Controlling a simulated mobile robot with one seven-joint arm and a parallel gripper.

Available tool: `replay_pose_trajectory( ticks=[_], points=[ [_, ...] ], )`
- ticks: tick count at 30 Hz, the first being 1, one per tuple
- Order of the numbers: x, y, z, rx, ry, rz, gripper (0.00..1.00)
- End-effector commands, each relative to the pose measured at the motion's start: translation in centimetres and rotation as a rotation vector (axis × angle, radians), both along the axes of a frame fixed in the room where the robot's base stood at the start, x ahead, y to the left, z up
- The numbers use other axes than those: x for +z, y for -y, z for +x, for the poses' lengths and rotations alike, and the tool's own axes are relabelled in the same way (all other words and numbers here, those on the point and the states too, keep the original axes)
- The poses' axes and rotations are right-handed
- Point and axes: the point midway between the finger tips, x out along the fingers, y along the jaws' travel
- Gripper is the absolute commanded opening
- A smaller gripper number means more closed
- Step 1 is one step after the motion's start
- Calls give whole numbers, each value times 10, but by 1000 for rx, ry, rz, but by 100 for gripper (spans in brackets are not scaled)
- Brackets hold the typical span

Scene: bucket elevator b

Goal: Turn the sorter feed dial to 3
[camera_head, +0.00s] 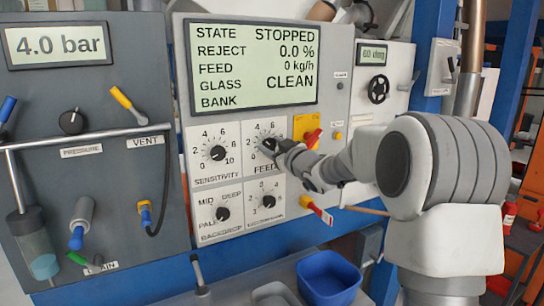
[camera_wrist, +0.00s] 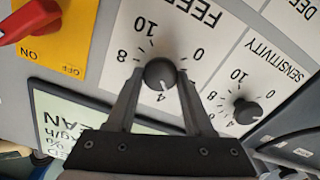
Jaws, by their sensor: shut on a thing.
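The feed dial is a black round knob (camera_wrist: 160,74) on a white FEED scale plate (camera_head: 258,131) of the sorter panel. The wrist view shows it upside down, with 0, 4, 8 and 10 readable. A white mark on the knob appears to point near the 4; the scale around 2 and 3 is hidden by a finger. My gripper (camera_wrist: 160,78) has one finger on each side of the knob and is shut on it. In the head view my gripper (camera_head: 276,147) covers part of the knob and scale.
The sensitivity dial (camera_head: 218,153) is left of the feed dial, with two more dials below. A yellow plate with a red switch (camera_head: 312,138) is close to the right of my gripper. The display (camera_head: 255,63) above reads STOPPED, feed 0 kg/h. A blue bin (camera_head: 328,278) stands below.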

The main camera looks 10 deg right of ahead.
Motion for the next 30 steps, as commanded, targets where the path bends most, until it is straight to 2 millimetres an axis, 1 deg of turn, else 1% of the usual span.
replay_pose_trajectory(
  ticks=[1, 6, 15, 16, 20, 21, 30],
  points=[
    [-5, -1, 0, 1, 12, -35, 0],
    [-2, 0, 0, 0, 33, -106, 0],
    [0, 0, 0, -1, 34, -114, 0],
    [0, 0, 0, -1, 35, -113, 54],
    [0, 0, 0, -1, 35, -113, 77],
    [-1, 0, 0, -1, 35, -113, 80],
    [0, 0, -1, 0, 35, -112, 80]
  ],
)
